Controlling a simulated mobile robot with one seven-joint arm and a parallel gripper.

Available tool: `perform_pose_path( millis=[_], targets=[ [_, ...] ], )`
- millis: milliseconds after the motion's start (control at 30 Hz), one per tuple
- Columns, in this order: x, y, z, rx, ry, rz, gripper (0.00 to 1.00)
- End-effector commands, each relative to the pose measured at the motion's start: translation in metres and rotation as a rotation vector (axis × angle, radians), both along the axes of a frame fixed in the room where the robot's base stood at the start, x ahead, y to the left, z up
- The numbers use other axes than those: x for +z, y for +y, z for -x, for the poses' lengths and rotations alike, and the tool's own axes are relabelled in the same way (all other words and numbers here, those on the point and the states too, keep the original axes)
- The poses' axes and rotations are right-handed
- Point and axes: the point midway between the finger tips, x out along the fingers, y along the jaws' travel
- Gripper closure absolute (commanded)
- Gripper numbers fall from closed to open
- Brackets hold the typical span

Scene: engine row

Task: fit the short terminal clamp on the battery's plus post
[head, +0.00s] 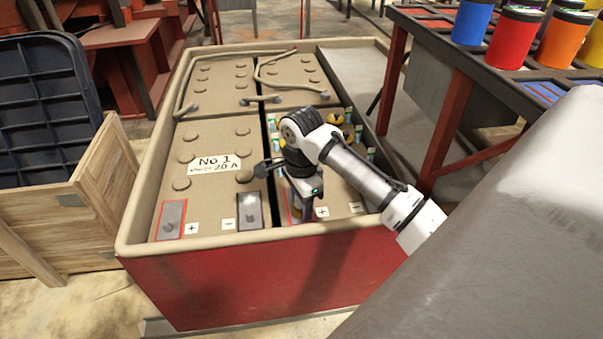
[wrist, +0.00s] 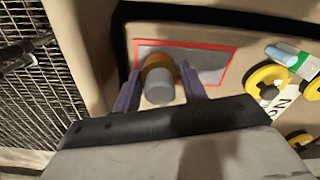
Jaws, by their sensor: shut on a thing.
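In the wrist view, my gripper (wrist: 160,76) has its two purple fingers on either side of an orange-brown band, which I take as the short terminal clamp (wrist: 157,66). A grey round stub (wrist: 160,94) stands at its middle, toward the camera. Behind it lies the red-outlined grey terminal plate (wrist: 213,62). I cannot tell whether the clamp is around the plus post or above it; the post's base is hidden. In the head view, my gripper (head: 306,208) points down at the front of the right battery, left of its plus label (head: 322,212). The clamp is hard to make out there.
The left battery (head: 218,150) has a red-outlined plate (head: 169,220) and a dark-framed plate (head: 250,212) at its front. The raised cream rim (head: 250,239) of the red box runs close to my gripper. Yellow rings with black centres (wrist: 266,77) sit right of the plate.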

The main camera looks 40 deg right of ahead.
Motion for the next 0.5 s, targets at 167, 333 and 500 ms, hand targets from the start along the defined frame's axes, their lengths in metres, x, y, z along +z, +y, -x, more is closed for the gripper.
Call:
perform_pose_path(
  millis=[167, 333, 500],
  targets=[
    [-0.0015, 0.0000, -0.0001, 0.000, 0.000, 0.001, 0.87],
    [-0.0017, 0.0000, 0.0000, 0.001, 0.000, 0.001, 0.87],
    [-0.0017, 0.0000, 0.0000, 0.001, 0.000, 0.001, 0.43]
  ],
)
